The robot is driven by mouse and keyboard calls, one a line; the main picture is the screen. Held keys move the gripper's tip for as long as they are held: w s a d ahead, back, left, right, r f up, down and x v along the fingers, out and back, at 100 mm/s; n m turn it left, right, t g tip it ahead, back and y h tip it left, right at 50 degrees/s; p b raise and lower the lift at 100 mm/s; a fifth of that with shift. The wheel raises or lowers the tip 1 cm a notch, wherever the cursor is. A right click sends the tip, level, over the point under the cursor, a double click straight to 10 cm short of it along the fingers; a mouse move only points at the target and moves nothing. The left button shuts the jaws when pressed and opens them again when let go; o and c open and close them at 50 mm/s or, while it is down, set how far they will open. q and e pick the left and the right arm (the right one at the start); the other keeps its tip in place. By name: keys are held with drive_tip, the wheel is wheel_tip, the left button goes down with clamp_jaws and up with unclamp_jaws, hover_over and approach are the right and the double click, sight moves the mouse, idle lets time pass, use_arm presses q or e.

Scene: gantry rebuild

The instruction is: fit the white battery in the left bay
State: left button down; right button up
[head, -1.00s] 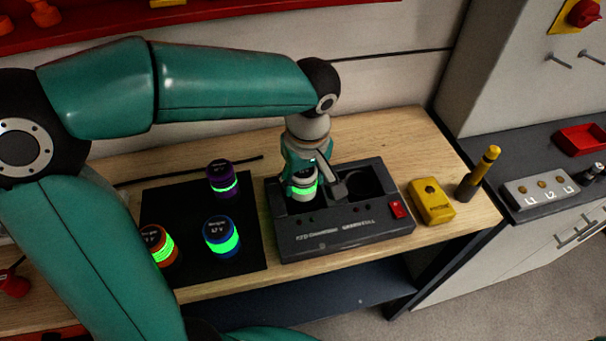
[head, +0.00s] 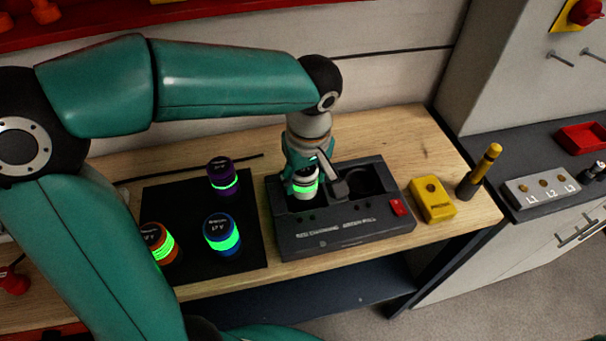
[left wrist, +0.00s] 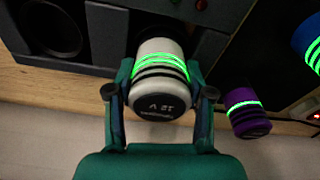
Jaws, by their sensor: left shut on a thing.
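The white battery (head: 305,184), with a glowing green band, is at the left bay of the dark two-bay housing (head: 340,238). My left gripper (head: 301,176) is shut on it from above. In the left wrist view the battery (left wrist: 160,72) sits between the fingertips (left wrist: 160,92), its far end towards the left bay's mouth (left wrist: 146,20). The battery's lower end and the bay's mouth are partly hidden, so I cannot tell how far in it is. The right bay (head: 370,181) is empty. My right gripper is out of view.
Purple (head: 222,177), blue (head: 222,236) and orange (head: 159,243) batteries stand on a black mat (head: 190,200) to the left. A yellow box (head: 432,200) and a yellow-topped post (head: 478,172) stand right of the housing.

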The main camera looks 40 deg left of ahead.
use_arm(q)
drive_tip(key=shift+f+b, duration=0.55)
drive_tip(key=shift+b, duration=0.1)
idle(0.6)
drive_tip(key=c, duration=0.7)
unclamp_jaws()
drive_tip(key=shift+s+d+r+p, duration=0.15)
drive_tip(key=shift+d+r+p, duration=0.05)
drive_tip(key=shift+r+p, duration=1.45)
drive_tip(key=shift+s+d+r+p, duration=0.1)
drive_tip(key=shift+d+r+p, duration=0.1)
drive_tip(key=shift+r+p, duration=1.45)
drive_tip(key=shift+s+d+r+p, duration=0.2)
drive_tip(key=shift+r+p, duration=0.8)
drive_tip(key=shift+r, duration=1.25)
drive_tip(key=shift+f, duration=0.1)
